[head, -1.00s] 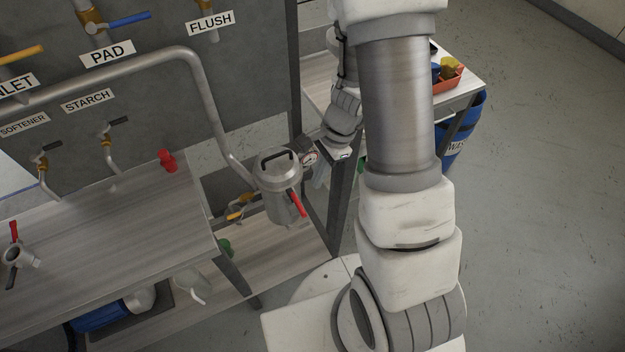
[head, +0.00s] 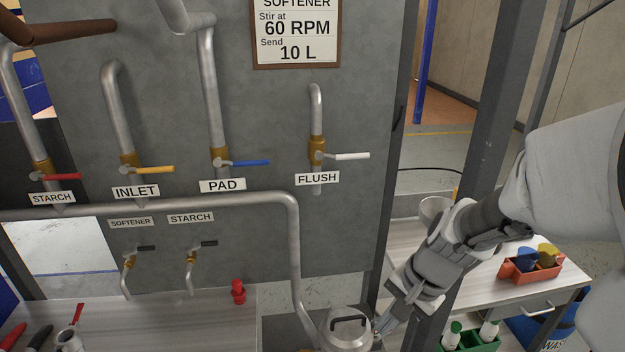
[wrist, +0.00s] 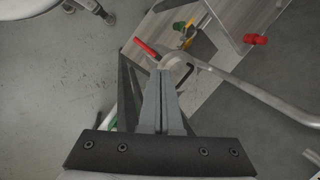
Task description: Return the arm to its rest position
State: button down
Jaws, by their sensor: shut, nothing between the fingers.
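My gripper (head: 388,324) is at the lower right of the head view, pointing down beside the grey metal pot (head: 349,335) with a black lid handle. In the wrist view my gripper (wrist: 166,75) has its two fingers together with nothing between them. The fingertips overlap the pot's place in that view, where its red lever (wrist: 147,48) shows just past them. Whether the fingers touch the pot cannot be told. My arm reaches in from the right side of the head view.
A panel holds pipes and valves with red, yellow, blue (head: 250,164) and white (head: 352,156) levers. A red fitting (head: 238,291) stands on the left bench. A dark upright post (head: 480,150) stands close to my arm. An orange bin (head: 530,268) and a green crate (head: 470,341) are at right.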

jog(key=s+r+n+t+h+b, duration=0.3)
jog(key=s+r+n+t+b, duration=0.1)
jog(key=s+r+n, duration=0.5)
jog(key=shift+s+d+r, duration=0.25)
jog(key=shift+d+r, duration=0.2)
jog(key=shift+a, duration=0.1)
dwell(0.3)
